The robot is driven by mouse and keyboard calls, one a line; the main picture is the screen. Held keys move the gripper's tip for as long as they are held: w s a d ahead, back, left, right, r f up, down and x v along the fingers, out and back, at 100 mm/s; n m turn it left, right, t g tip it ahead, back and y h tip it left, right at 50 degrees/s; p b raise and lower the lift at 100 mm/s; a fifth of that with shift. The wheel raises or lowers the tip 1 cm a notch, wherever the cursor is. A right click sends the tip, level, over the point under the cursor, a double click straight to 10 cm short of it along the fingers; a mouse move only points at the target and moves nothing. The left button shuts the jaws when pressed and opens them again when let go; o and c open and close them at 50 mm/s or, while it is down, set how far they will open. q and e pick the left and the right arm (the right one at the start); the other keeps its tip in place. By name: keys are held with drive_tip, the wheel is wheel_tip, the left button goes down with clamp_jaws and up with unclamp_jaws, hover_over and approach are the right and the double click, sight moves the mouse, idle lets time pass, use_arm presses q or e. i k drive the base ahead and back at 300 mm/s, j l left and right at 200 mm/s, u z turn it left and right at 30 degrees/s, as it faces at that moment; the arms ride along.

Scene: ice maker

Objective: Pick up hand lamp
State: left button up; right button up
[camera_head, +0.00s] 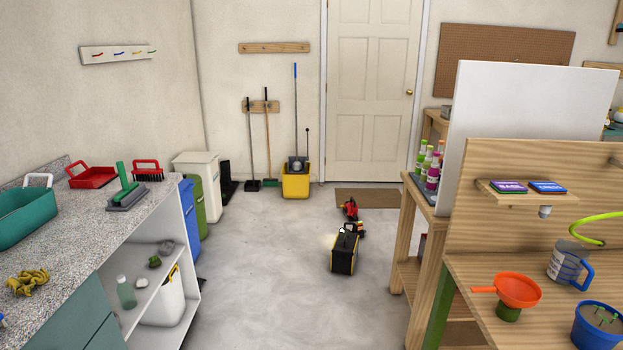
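A black and yellow boxy object (344,254) stands on the concrete floor, right of the picture's middle. It has a dark handle-like part and a small pale spot on top; it may be the hand lamp, but it is too small to be sure. A small red and black object (350,210) lies on the floor just behind it, and I cannot tell what it is. Neither of my grippers is in view.
A granite-topped counter (93,222) with shelves runs along the left. A wooden workbench (470,268) with an orange funnel (517,291) stands at the right. A yellow mop bucket (295,185) is by the back wall.

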sight(361, 232)
drive_tip(key=i, duration=2)
drive_tip(key=i+z, duration=0.2)
drive_tip(key=i, duration=0.25)
drive_tip(key=i+j+z, duration=0.2)
drive_tip(key=i, duration=0.25)
drive_tip(key=i+j+z, duration=0.25)
drive_tip(key=i, duration=0.15)
drive_tip(key=i+j+u, duration=0.4)
drive_tip(key=i, duration=0.2)
drive_tip(key=i+j+u, duration=0.35)
drive_tip(key=i, duration=0.3)
drive_tip(key=i+u, duration=0.4)
drive_tip(key=i, duration=0.25)
drive_tip(key=i+z, duration=0.3)
drive_tip(key=i, duration=0.15)
drive_tip(key=i+j+z, duration=0.25)
drive_tip(key=i, duration=0.2)
drive_tip(key=i+j+z, duration=0.3)
drive_tip(key=i, duration=0.15)
drive_tip(key=i+j+z, duration=0.3)
drive_tip(key=i, duration=0.15)
